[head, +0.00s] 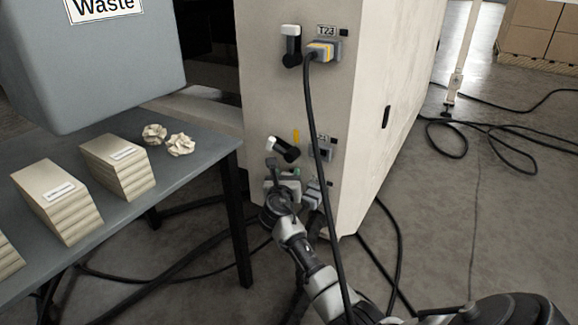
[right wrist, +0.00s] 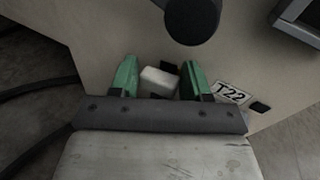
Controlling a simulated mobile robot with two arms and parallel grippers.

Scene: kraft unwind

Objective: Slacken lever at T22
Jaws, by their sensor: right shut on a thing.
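In the right wrist view, the green fingers of my right gripper (right wrist: 158,77) are on either side of a white lever handle (right wrist: 159,80), shut on it. The T22 label (right wrist: 231,92) is just right of the fingers on the beige panel. In the head view, my right gripper (head: 284,184) is low on the cabinet front and hides most of this lever and its label. Another lever with a white tip (head: 284,149) is just above it, slanted. My left gripper is not in view.
Higher on the cabinet (head: 343,130) are a T23 label (head: 326,31), an upright lever (head: 291,46) and a plug (head: 321,50). Its black cable (head: 313,120) hangs down beside my right arm. A table (head: 205,157) with paper stacks stands left. Loose cables cross the floor.

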